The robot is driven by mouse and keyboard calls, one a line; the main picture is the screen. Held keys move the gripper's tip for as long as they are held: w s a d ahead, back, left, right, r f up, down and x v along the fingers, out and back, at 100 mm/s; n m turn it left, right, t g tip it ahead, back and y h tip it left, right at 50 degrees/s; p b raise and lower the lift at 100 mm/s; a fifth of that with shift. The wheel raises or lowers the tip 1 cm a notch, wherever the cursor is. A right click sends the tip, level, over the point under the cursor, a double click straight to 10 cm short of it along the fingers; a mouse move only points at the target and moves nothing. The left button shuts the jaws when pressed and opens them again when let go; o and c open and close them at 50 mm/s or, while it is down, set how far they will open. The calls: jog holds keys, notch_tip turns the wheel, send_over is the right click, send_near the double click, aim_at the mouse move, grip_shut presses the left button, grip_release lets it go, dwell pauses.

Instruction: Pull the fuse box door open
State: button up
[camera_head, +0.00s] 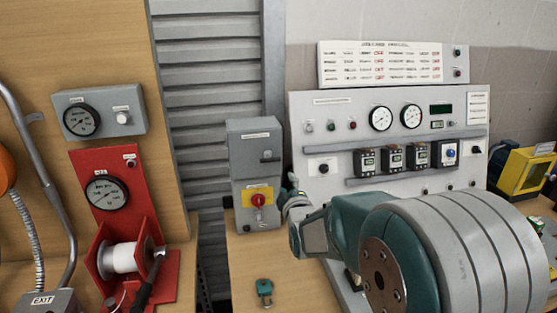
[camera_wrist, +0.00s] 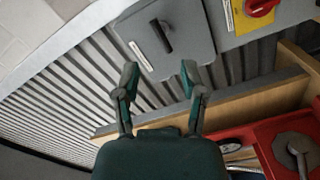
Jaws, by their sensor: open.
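The fuse box (camera_head: 244,190) is a grey box standing at the back of the bench. Its upper grey door (camera_head: 246,156) looks closed and has a label and a small handle (camera_head: 267,156). In the wrist view the door (camera_wrist: 193,45) lies beyond the fingertips, with its dark bar handle (camera_wrist: 162,37) above them. My gripper (camera_wrist: 159,75) is open and empty, its two fingers apart below the handle; contact with the door is not clear. In the head view my arm hides most of the gripper, just right of the box.
A red rotary switch (camera_head: 258,200) on a yellow plate sits below the door. The gauge panel (camera_head: 340,110) stands to the right. A red winch stand (camera_head: 118,165) with a spool is to the left.

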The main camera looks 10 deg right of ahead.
aim_at(280, 160)
jog(key=w, duration=0.4)
jog(key=w+n+t, duration=0.1)
jog(key=w, duration=0.3)
jog(key=w+n+t, duration=0.1)
jog(key=w, duration=0.4)
jog(key=shift+w+d+r, duration=0.1)
jog(key=shift+d+r, duration=0.1)
jog(key=shift+d, duration=0.2)
jog(key=shift+c, duration=0.3)
grip_shut()
